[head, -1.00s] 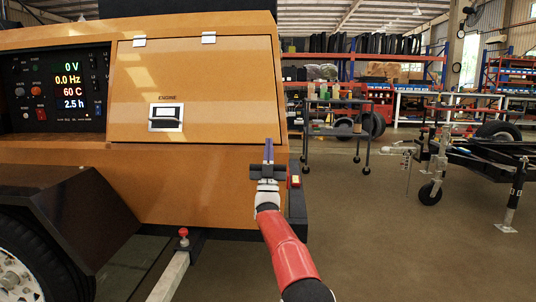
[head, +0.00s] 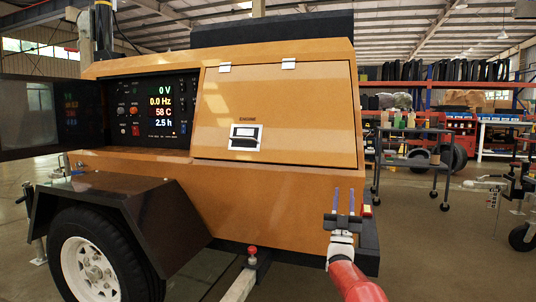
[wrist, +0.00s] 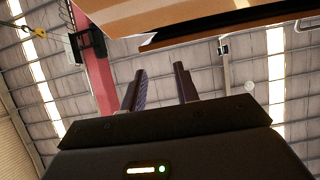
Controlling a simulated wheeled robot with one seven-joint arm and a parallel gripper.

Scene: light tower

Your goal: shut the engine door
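The engine door (head: 280,105) is an orange panel on the side of the light tower, with two hinges on its top edge and a latch (head: 245,136) under the word ENGINE. It hangs down over its opening. Its lower edge looks close to the body, but I cannot tell whether it is fully flush. My gripper (head: 344,203) is below the door's lower right corner, apart from it in the picture. Its two fingers are spread with nothing between them. In the wrist view, my gripper (wrist: 160,82) points upward, with orange panelling above its fingertips.
A control panel (head: 150,110) with lit readings is left of the door, its own dark door (head: 40,115) swung open. A black fender (head: 110,205) and wheel (head: 90,268) stick out below. A trolley (head: 412,160) stands behind at right.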

